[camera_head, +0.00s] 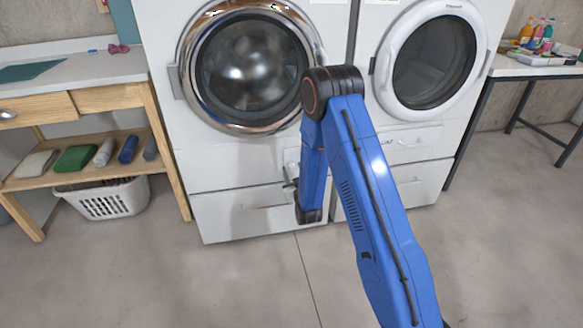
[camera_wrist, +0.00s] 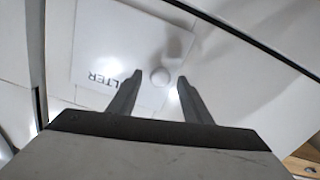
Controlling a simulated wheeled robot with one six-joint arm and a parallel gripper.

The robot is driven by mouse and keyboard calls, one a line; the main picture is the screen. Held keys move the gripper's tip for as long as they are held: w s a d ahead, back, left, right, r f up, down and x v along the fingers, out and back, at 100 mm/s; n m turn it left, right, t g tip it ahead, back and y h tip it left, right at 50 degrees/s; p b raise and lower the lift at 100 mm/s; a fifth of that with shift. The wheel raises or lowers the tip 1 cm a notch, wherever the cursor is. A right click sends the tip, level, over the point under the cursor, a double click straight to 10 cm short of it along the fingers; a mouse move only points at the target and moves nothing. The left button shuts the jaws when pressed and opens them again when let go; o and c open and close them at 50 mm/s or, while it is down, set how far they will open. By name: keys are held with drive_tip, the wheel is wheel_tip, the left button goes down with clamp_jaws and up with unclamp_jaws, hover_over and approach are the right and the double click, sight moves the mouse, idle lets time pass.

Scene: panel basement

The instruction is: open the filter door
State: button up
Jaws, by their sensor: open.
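The filter door (camera_wrist: 98,45) is a white panel in the wrist view, with upside-down lettering ending in "LTER" and a small round white knob (camera_wrist: 160,76). The door looks shut, flush with the white front around it. My gripper (camera_wrist: 159,82) is open, with one dark finger on each side of the knob in the picture. I cannot tell whether either finger touches it. In the head view my gripper (camera_head: 290,184) is low at the front of the left washing machine (camera_head: 235,180). My blue arm hides part of that front.
The right machine (camera_head: 412,178) stands beside it. A wooden bench (camera_head: 163,135) with a white laundry basket (camera_head: 110,200) beneath is at left. A table (camera_head: 525,67) with bottles (camera_head: 536,35) is at right. The floor (camera_head: 180,285) in front is clear.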

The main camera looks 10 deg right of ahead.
drive_tip(key=shift+w, duration=0.1)
clamp_jaws()
drive_tip(key=shift+d, duration=0.1)
